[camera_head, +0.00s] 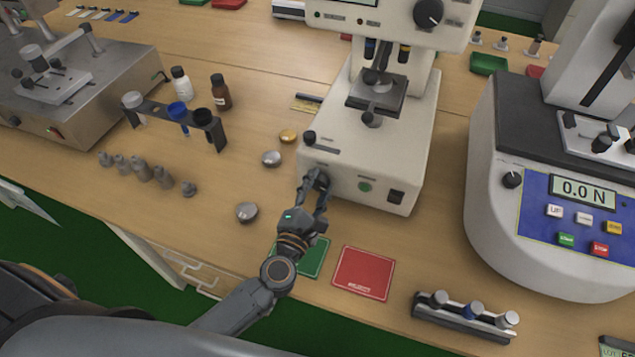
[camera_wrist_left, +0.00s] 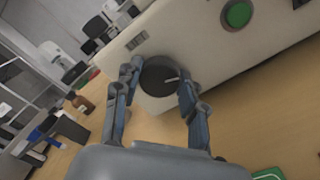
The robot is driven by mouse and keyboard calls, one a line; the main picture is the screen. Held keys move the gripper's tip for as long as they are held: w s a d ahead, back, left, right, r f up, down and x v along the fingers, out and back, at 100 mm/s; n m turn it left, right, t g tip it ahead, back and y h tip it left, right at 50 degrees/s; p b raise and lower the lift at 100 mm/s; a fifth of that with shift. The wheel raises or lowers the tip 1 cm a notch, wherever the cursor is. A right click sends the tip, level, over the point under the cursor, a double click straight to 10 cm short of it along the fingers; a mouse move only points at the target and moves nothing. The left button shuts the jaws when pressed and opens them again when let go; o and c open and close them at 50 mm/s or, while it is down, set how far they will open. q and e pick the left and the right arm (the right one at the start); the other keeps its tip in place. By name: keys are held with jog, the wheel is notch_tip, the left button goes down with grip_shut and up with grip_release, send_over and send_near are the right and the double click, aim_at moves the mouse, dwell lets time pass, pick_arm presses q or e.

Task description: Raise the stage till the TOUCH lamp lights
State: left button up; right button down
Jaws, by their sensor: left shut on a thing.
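The white tester (camera_head: 330,165) stands mid-table, with its small dark stage (camera_head: 377,92) under the upper head (camera_head: 385,17). Small lamps show on that head; their labels are too small to read, so I cannot tell which is TOUCH. My left gripper (camera_head: 316,183) is at the left of the tester's front face. In the left wrist view its fingers (camera_wrist_left: 158,84) sit on both sides of a black round knob (camera_wrist_left: 158,74) with a pale pointer line, and are shut on it. In the head view the fingers mostly hide the knob. My right gripper is not in view.
A green button (camera_head: 366,186) and a black switch (camera_head: 396,197) are right of the knob. A green mat (camera_head: 316,257) and red mat (camera_head: 363,273) lie in front. Metal pucks (camera_head: 247,212) and a vial rack (camera_head: 155,110) are left; a force tester (camera_head: 490,215) is right.

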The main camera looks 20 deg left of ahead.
pick_arm(q)
jog(key=m+p, duration=0.3)
jog(key=m, duration=0.1)
jog(key=shift+r+m, duration=0.1)
jog(key=shift+m, duration=0.2)
jog(key=m+p, duration=0.3)
jog(key=m, duration=0.1)
jog(key=shift+m, duration=0.3)
jog(key=m+p, duration=0.2)
jog(key=m, duration=0.2)
jog(key=shift+f+m+p, duration=0.15)
jog(key=shift+m+p, duration=0.3)
jog(key=shift+m, duration=0.75)
jog(key=shift+f+m+p, duration=0.1)
jog(key=shift+m+p, duration=0.3)
jog(key=shift+m, duration=0.8)
jog(key=o, duration=1.1)
jog(key=shift+o, duration=0.2)
jog(key=shift+s, duration=0.15)
